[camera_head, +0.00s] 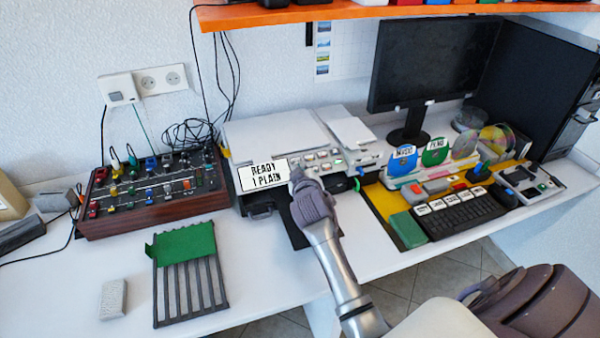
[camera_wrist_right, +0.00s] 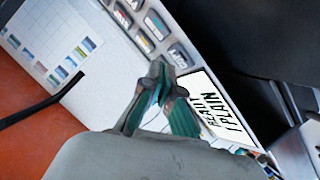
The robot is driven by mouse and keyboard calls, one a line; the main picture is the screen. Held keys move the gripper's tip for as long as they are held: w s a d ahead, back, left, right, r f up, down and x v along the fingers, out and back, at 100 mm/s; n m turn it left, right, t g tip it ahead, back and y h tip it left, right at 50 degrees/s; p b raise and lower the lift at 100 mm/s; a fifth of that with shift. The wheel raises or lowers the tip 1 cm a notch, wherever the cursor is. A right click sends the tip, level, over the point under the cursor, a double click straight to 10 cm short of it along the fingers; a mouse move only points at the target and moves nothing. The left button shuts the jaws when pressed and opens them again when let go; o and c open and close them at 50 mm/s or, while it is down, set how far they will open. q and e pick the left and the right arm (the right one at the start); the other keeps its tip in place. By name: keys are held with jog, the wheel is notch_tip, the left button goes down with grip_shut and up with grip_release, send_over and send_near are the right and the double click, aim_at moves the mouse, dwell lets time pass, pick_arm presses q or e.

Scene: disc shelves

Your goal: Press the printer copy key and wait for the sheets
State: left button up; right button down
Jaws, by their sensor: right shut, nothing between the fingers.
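The printer (camera_head: 262,132) is a white machine at the back middle of the desk. Its display (camera_head: 263,176) reads "READY 1 PLAIN", and it also shows in the wrist view (camera_wrist_right: 218,103). My right gripper (camera_head: 297,177) is shut and empty at the printer's front panel, just right of the display. In the wrist view its fingertips (camera_wrist_right: 158,75) are close to the keys; I cannot tell whether they touch one. My left gripper is not in view.
A wooden-sided control box (camera_head: 150,190) with knobs stands left. A slatted rack with a green top (camera_head: 185,245) lies in front. Discs (camera_head: 403,160), a keyboard (camera_head: 460,215) and a monitor (camera_head: 430,60) are at right. An orange shelf (camera_head: 300,14) hangs above.

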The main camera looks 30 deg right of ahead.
jog(key=shift+w+f, duration=0.1)
jog(key=shift+f, duration=0.1)
dwell(0.5)
jog(key=shift+w+f, duration=0.1)
jog(key=shift+f, duration=0.1)
jog(key=shift+w+d+f+b, duration=0.1)
jog(key=shift+w+f+b, duration=0.1)
jog(key=shift+f+b, duration=0.25)
dwell(0.6)
jog(key=shift+r, duration=0.15)
jog(key=shift+s+r+p, duration=0.45)
jog(key=shift+r+p, duration=0.25)
jog(key=shift+p, duration=0.35)
